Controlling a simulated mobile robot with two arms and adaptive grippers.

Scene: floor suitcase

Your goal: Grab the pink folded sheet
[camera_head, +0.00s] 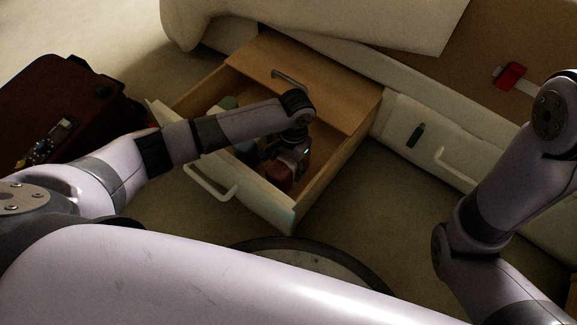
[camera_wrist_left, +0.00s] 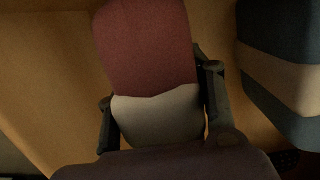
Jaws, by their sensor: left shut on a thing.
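The pink folded sheet (camera_head: 279,177) is in the open drawer, near its front; it looks dull red in this light. The left wrist view shows its red part (camera_wrist_left: 147,45) and a cream part nearer the camera. My left gripper (camera_head: 287,158) reaches down into the drawer. In the left wrist view its fingers (camera_wrist_left: 157,88) are on either side of the sheet, shut on it. I cannot tell whether the sheet is clear of the drawer floor. My right arm shows at the right, but its gripper is out of view.
The drawer (camera_head: 265,213) has wooden walls and white handles. A dark red suitcase (camera_head: 55,100) stands at left. A red item (camera_head: 510,76) lies at upper right.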

